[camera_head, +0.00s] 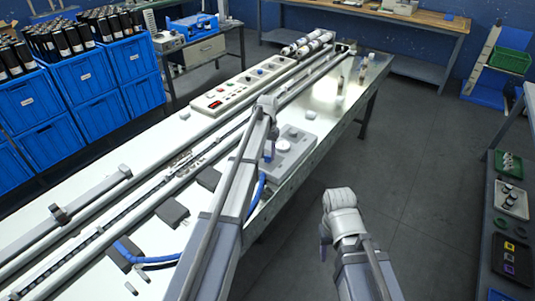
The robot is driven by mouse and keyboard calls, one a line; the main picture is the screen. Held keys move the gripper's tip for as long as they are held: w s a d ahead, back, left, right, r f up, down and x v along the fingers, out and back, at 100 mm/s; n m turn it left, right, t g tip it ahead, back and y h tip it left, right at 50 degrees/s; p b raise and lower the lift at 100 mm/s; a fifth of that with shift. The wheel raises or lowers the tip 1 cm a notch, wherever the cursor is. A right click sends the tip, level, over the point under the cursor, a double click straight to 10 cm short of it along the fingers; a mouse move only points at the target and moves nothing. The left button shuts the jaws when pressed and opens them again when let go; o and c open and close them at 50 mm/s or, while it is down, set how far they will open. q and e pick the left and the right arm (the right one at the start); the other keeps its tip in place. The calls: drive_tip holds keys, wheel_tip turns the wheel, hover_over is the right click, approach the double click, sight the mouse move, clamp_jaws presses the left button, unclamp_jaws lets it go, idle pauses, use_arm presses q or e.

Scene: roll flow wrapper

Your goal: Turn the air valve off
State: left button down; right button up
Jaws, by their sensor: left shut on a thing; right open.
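My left arm reaches over the long white machine bed, and its wrist bends down at a pale grey box-like unit (296,142) on the bed's right side. My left gripper (268,155) is at the left side of this unit, shut on a small blue part that looks like the air valve's handle; the arm hides most of it. A blue air hose (259,190) runs beside the arm near the unit. The valve's exact position is too small to read. My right gripper (323,250) is open and empty, pointing down beyond the bed's right edge, over the floor.
A control panel (243,86) with buttons lies along the bed's far side. Dark flat blocks (172,212) sit near the rails. Blue crates (85,80) with dark rolls stand at the left. A rack (511,225) of parts stands at the right. Floor between is clear.

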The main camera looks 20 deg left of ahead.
sight(268, 156)
use_arm(q)
drive_tip(key=shift+n, duration=0.9)
drive_tip(key=shift+c, duration=2.4)
unclamp_jaws()
drive_tip(key=shift+r, duration=0.1)
wheel_tip(268, 156, up, 8)
drive_tip(key=p, duration=0.8)
drive_tip(key=shift+f, duration=0.2)
